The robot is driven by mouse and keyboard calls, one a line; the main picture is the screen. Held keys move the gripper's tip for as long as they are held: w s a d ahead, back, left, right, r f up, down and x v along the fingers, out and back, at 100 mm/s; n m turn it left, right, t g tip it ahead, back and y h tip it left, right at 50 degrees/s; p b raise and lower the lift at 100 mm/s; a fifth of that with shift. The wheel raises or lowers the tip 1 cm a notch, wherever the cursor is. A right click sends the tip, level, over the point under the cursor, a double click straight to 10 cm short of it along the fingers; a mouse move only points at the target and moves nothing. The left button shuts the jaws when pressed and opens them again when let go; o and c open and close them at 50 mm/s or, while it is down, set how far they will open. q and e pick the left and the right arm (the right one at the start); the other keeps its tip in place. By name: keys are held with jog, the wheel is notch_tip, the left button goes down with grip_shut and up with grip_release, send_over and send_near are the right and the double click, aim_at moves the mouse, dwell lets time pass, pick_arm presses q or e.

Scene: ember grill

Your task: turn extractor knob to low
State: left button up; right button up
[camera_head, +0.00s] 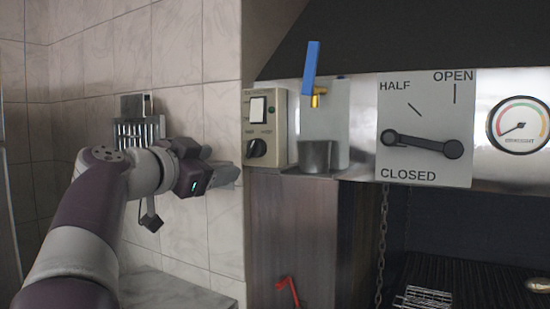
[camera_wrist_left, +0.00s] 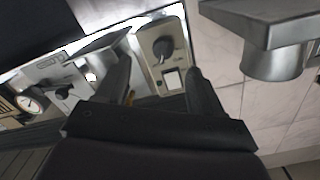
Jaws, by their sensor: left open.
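The extractor knob (camera_head: 257,148) is a black round knob low on a beige control box (camera_head: 279,129) on the wall, under a white rocker switch (camera_head: 258,107). The marks around it are too small to read. My left gripper (camera_head: 227,175) is open and empty, to the left of the box and slightly lower than the knob, pointing right. In the left wrist view the knob (camera_wrist_left: 163,48) shows upside down between and beyond the two open fingers (camera_wrist_left: 158,75). The fingers appear apart from it. My right gripper is out of view.
Right of the box are a metal cup (camera_head: 315,156), a blue handle (camera_head: 311,70) and a damper plate (camera_head: 425,105) marked HALF, OPEN and CLOSED. A dial gauge (camera_head: 519,125) is farther right. A slotted metal rack (camera_head: 139,136) hangs behind my left wrist.

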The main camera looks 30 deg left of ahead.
aim_at(250, 149)
pick_arm(q)
jog(key=w+p, duration=0.2)
jog(key=w, duration=0.1)
jog(key=w+r+p, duration=0.1)
jog(key=w+p, duration=0.1)
jog(key=w, duration=0.2)
jog(key=w+d+r+p, duration=0.1)
jog(key=w+p, duration=0.1)
jog(key=w, duration=0.1)
jog(key=shift+w, duration=0.3)
jog(key=shift+w+f, duration=0.1)
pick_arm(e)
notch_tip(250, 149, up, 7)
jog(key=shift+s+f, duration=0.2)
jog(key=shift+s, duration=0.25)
pick_arm(q)
jog(key=shift+c, duration=0.3)
jog(key=shift+f, duration=0.1)
jog(key=c, duration=1)
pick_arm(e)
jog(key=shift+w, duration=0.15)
